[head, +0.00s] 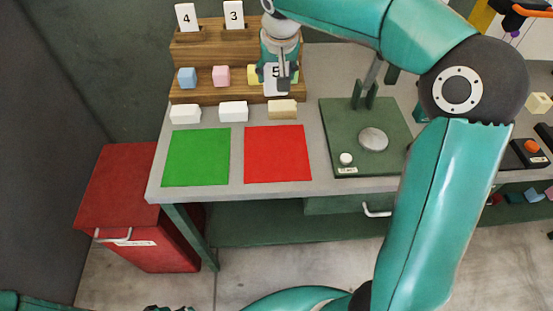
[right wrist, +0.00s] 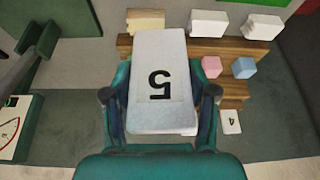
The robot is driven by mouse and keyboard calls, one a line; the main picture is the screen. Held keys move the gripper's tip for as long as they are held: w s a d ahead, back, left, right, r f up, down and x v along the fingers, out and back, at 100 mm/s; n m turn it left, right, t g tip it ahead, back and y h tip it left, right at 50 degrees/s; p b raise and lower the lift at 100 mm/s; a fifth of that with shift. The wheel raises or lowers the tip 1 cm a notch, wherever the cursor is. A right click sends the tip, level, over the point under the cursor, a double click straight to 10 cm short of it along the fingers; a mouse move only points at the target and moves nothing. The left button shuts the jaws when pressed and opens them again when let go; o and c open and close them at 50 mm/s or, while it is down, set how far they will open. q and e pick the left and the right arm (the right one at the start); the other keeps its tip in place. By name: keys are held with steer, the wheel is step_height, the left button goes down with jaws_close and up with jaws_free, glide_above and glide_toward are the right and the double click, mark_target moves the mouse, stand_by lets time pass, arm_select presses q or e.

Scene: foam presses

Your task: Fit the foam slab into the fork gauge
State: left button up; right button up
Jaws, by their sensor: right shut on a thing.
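My right gripper (head: 283,72) is shut on a white slab marked 5 (head: 273,80), in front of the wooden stepped stand. In the right wrist view the slab (right wrist: 160,75) sits between both fingers (right wrist: 160,105), its number upside down. I take this as the foam slab, but its material is not clear. No fork gauge can be named for sure. A green base plate (head: 340,125) with upright green prongs (head: 364,97) and a round grey disc stands to the right of the slab. Dark parts at the bottom edge may be my left gripper (head: 167,308); its fingers are cut off.
The wooden stand (head: 188,50) holds slabs marked 4 (head: 186,17) and 3 (head: 234,14) and coloured cubes. Pale blocks (head: 233,111) lie before it. Green (head: 196,157) and red (head: 278,154) mats lie clear at the table front. A red cabinet (head: 115,190) stands left.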

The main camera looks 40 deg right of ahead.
mark_target(288, 70)
steer(key=shift+s+d+r+m+b, duration=0.4)
steer(key=shift+s+d+r, duration=0.5)
steer(key=shift+s, duration=0.15)
steer(key=shift+s+f, duration=0.1)
steer(key=shift+f, duration=9.45)
steer(key=shift+f, duration=0.1)
steer(key=o, duration=0.9)
